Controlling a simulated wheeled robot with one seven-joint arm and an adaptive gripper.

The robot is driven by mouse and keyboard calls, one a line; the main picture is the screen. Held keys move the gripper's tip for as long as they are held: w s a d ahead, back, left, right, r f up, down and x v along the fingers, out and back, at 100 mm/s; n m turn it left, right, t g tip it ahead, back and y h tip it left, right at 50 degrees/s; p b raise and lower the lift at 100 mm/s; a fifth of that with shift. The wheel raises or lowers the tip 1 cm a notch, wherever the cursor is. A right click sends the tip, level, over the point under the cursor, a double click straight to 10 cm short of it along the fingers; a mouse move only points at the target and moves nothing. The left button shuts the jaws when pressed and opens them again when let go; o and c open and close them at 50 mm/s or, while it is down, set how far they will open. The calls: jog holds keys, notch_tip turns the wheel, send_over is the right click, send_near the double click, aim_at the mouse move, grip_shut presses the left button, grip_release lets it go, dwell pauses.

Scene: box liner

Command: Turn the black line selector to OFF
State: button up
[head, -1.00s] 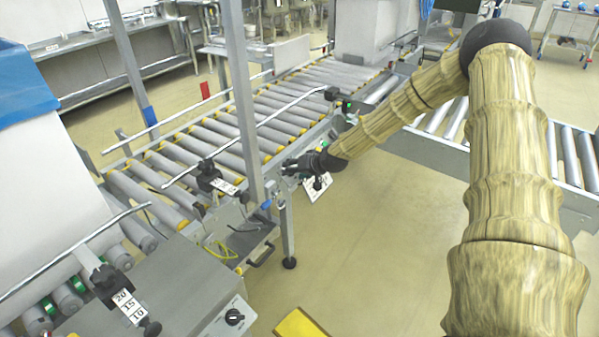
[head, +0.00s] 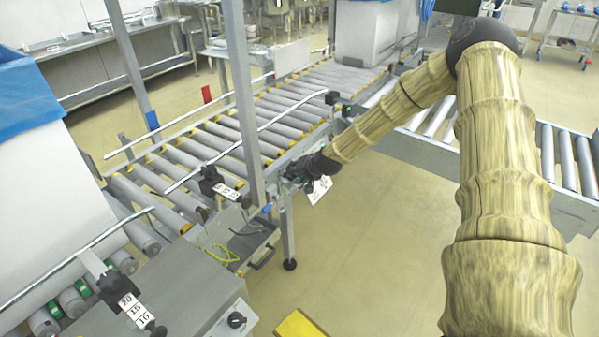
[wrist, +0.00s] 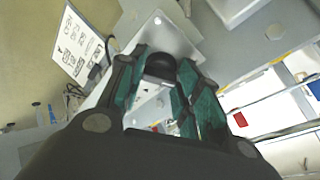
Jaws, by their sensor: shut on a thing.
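The black selector knob (wrist: 159,66) shows in the wrist view, on a light metal plate at the conveyor's side frame. My gripper (wrist: 160,80) has its dark green finger pads on either side of the knob and is shut on it. In the head view my gripper (head: 294,173) is at the conveyor's side frame, and the arm hides the knob there. The knob's pointing direction cannot be made out.
A white printed card (wrist: 80,45) hangs beside the knob; it also shows in the head view (head: 320,189). Another black knob (head: 236,320) sits on a grey box at the front. A metal post (head: 238,100) stands left of my gripper. The floor to the right is clear.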

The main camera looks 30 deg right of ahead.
jog(key=m+g+p, duration=0.1)
jog(key=m+p, duration=0.1)
jog(key=m, duration=0.3)
jog(key=shift+h, duration=0.3)
dwell(0.4)
jog(key=o, duration=1)
jog(key=shift+d+f, duration=0.1)
jog(key=shift+w+a, duration=0.1)
jog(key=shift+a, duration=0.1)
jog(key=shift+r+p, duration=0.2)
jog(key=shift+p, duration=0.1)
jog(key=shift+s+r, duration=0.35)
jog(key=shift+r, duration=0.1)
jog(key=shift+v, duration=3.35)
